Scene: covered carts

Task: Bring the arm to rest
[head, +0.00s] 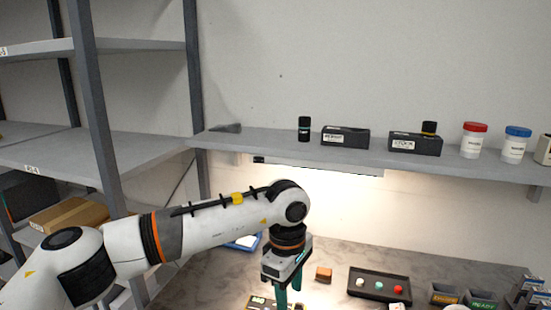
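My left arm (165,232) reaches in from the left, white with orange bands, and bends downward at its wrist. My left gripper (289,288) hangs over the worktop, its teal fingers pointing down. Small items partly show below and beside the fingertips at the bottom edge. My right gripper is not in view.
The worktop (340,255) holds a brown block (323,273), a black tray (378,273) with coloured pieces, and labelled bins (482,299). Above, a wall shelf (270,146) carries black boxes and lidded jars. A metal rack (92,110) with a cardboard box (68,214) stands left.

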